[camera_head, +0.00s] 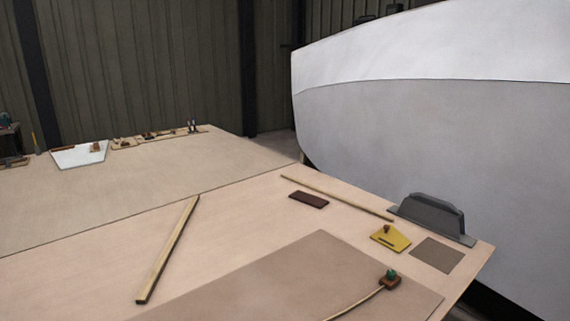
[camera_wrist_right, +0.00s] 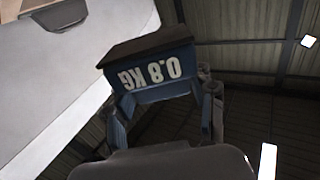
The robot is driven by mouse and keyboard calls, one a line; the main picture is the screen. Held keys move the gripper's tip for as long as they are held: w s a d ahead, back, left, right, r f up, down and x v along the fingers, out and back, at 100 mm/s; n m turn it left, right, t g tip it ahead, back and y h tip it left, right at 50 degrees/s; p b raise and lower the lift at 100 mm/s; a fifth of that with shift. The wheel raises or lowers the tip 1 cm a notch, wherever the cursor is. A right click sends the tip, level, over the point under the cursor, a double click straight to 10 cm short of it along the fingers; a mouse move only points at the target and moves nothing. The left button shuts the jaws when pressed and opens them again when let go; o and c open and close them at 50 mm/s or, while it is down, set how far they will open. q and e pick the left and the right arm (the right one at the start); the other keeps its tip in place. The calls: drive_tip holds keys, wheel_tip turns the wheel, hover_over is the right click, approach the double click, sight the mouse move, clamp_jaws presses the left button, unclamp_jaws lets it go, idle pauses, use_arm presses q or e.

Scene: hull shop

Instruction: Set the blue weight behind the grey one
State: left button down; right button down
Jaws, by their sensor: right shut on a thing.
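A blue weight (camera_wrist_right: 158,78) with white "0.8 KG" lettering and a dark brown face shows in the right wrist view; the lettering appears upside down. My right gripper (camera_wrist_right: 165,100) is shut on it, one finger on each side, and the weight is held up in the air. In the head view a dark grey block (camera_head: 432,213) with a raised, handle-like top stands at the table's right edge, near the hull. I cannot tell whether it is the grey weight. Neither my grippers nor the blue weight show in the head view.
A white hull (camera_head: 430,130) rises behind.

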drive_tip(key=shift+s+d+m+h, duration=0.25)
drive_tip(key=shift+d+m+h, duration=0.15)
drive_tip(key=shift+d+h, duration=0.15)
drive_tip(key=s+f, duration=0.2)
drive_tip(key=s, duration=0.5)
drive_tip(key=shift+s+f, duration=0.35)
